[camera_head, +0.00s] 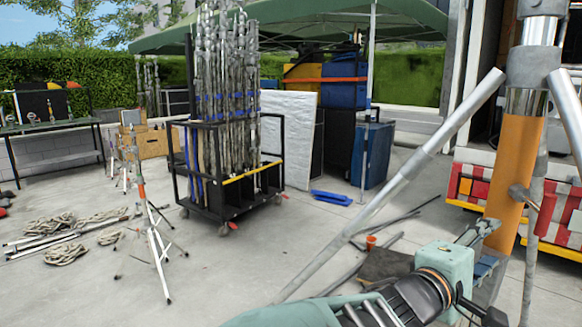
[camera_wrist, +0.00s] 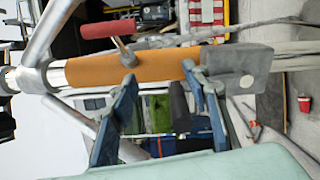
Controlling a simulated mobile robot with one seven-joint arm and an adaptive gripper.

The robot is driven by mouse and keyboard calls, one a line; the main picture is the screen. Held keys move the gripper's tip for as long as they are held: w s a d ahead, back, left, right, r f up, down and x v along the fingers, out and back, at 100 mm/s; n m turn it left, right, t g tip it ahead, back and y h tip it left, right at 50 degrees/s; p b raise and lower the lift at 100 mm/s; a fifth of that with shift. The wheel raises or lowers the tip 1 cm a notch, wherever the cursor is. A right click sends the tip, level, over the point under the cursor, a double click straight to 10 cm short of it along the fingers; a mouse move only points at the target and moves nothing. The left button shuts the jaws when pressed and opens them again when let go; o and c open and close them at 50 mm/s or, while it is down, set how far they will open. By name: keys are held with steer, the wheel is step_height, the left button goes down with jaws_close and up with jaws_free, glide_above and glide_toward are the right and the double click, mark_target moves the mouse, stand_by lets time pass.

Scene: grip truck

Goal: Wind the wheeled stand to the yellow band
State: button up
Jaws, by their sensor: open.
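A large stand fills the right of the head view, with silver tubes, slanting legs and an orange sleeve (camera_head: 517,165). A crank with a red handle (camera_head: 546,213) sticks out from the sleeve. In the wrist view the orange sleeve (camera_wrist: 130,66) lies across the picture, and the red handle (camera_wrist: 108,29) is above it. My gripper (camera_head: 490,249) is beside the lower part of the sleeve, below the crank. In the wrist view my gripper (camera_wrist: 165,95) is open, with nothing held between its blue fingers. The stand's wheels and a yellow band on it cannot be made out.
A black wheeled cart (camera_head: 225,190) full of metal poles stands left of centre. A small tripod (camera_head: 152,230) and coiled ropes (camera_head: 65,252) are on the left floor. A red-and-white striped truck rear (camera_head: 475,180) is behind the stand. Concrete between is mostly clear.

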steer(key=shift+w+d+f+p, duration=0.2)
steer(key=shift+w+d+p, duration=0.2)
steer(key=shift+d+p, duration=0.25)
steer(key=shift+f, duration=0.1)
